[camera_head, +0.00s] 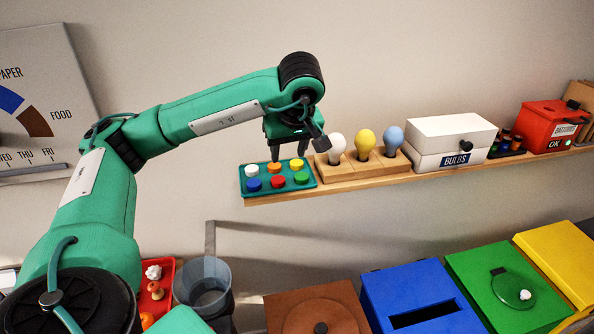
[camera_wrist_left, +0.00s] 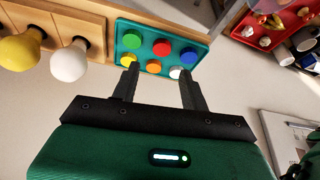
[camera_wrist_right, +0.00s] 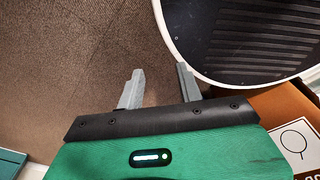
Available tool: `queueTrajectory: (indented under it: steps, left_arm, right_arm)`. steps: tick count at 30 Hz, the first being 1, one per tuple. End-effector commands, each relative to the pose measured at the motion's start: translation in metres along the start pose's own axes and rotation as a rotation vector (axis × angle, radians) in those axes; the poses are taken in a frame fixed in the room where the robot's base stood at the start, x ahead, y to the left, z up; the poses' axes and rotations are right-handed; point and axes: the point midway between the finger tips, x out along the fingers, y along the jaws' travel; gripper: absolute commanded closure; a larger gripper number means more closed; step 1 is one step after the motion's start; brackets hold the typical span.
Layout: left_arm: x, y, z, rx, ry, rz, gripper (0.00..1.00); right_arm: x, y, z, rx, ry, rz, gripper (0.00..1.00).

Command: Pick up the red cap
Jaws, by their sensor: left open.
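The red cap (camera_head: 278,181) sits in the front row of a teal tray (camera_head: 243,184), between the blue cap (camera_head: 254,184) and the green cap (camera_head: 301,178). White, orange and yellow caps form the back row. My left gripper (camera_head: 289,153) is open and empty, pointing down above the back row. In the left wrist view, the red cap (camera_wrist_left: 161,47) lies just beyond the open fingertips (camera_wrist_left: 158,69), with the orange cap (camera_wrist_left: 153,66) between them in the picture. My right gripper (camera_wrist_right: 160,70) is open and empty, far from the tray, over the floor beside a round white-rimmed thing.
The tray stands at the left end of a wooden wall shelf (camera_head: 330,187). A wooden bulb holder (camera_head: 375,168) with white, yellow and blue bulbs stands close to its right. Beyond are a white BULBS box (camera_head: 450,130) and a red box (camera_head: 550,120). Coloured bins stand below.

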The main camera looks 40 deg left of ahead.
Motion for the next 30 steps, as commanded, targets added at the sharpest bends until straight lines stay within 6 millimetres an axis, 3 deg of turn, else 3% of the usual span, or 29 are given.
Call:
queueTrajectory:
  steps: [3, 5, 12, 14, 17, 24, 30]
  left_arm:
    - [0.003, -0.003, -0.003, -0.004, 0.009, -0.009, 0.55]
    - [0.008, -0.003, -0.003, -0.003, 0.008, -0.010, 0.55]
    - [0.032, -0.003, -0.003, -0.004, 0.006, -0.011, 0.55]
    - [0.042, -0.004, -0.005, -0.004, 0.005, -0.015, 0.55]
    - [0.061, -0.004, -0.005, -0.003, 0.006, -0.013, 0.55]
    - [0.084, -0.003, -0.005, -0.003, 0.008, -0.009, 0.55]
    - [0.096, -0.003, -0.013, -0.004, 0.007, -0.011, 0.55]
  right_arm:
    - [0.002, 0.002, -0.013, 0.001, 0.016, 0.002, 0.64]
    - [0.003, 0.000, -0.009, 0.001, 0.012, 0.000, 0.64]
    - [0.004, -0.010, 0.042, 0.001, -0.052, -0.010, 0.64]
    - [-0.005, -0.011, 0.046, 0.001, -0.060, -0.011, 0.64]
    - [-0.011, -0.010, 0.043, 0.001, -0.056, -0.011, 0.64]
    - [-0.013, -0.004, 0.002, 0.001, -0.002, -0.004, 0.64]
    - [-0.029, -0.003, 0.005, 0.001, -0.009, -0.004, 0.64]
